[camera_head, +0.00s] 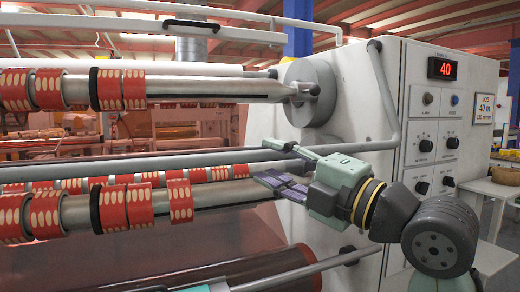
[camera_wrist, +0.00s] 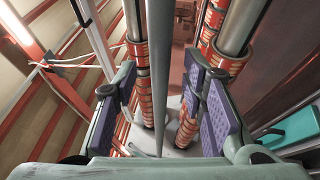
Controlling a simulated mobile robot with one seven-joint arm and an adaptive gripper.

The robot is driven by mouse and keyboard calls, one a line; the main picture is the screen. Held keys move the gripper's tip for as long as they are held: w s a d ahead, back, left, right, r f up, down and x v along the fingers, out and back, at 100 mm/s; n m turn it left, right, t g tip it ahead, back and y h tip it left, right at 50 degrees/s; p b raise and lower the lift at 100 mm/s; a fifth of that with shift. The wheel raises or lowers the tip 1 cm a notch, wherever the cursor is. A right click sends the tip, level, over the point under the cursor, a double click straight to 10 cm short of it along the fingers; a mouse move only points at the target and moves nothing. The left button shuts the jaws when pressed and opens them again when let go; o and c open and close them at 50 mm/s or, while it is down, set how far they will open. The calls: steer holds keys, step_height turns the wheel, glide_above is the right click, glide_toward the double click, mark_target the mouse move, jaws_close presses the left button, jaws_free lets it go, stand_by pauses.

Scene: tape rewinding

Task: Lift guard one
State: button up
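A long grey guard bar (camera_head: 130,163) runs across the front of the machine and bends up at the right along its cabinet. I take this bar to be guard one; no label shows. My gripper (camera_head: 270,163) is at the bar's right part, reaching in from the right, with one finger above and one below. In the wrist view the bar (camera_wrist: 159,60) passes between the open fingers of my gripper (camera_wrist: 161,85). Gaps show between the bar and both purple pads, so the bar is not gripped.
Rollers with red patterned tape rolls (camera_head: 120,90) lie above and below the bar. The lower roller (camera_head: 220,193) is close to my fingers. The machine cabinet (camera_head: 350,100) stands at the right with a red display (camera_head: 442,69) reading 40. Another bar (camera_head: 300,270) crosses below.

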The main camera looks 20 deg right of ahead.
mark_target(264, 158)
steer(key=shift+p+x, duration=0.3)
steer(key=shift+x, duration=1.65)
steer(key=shift+c, duration=0.4)
jaws_close()
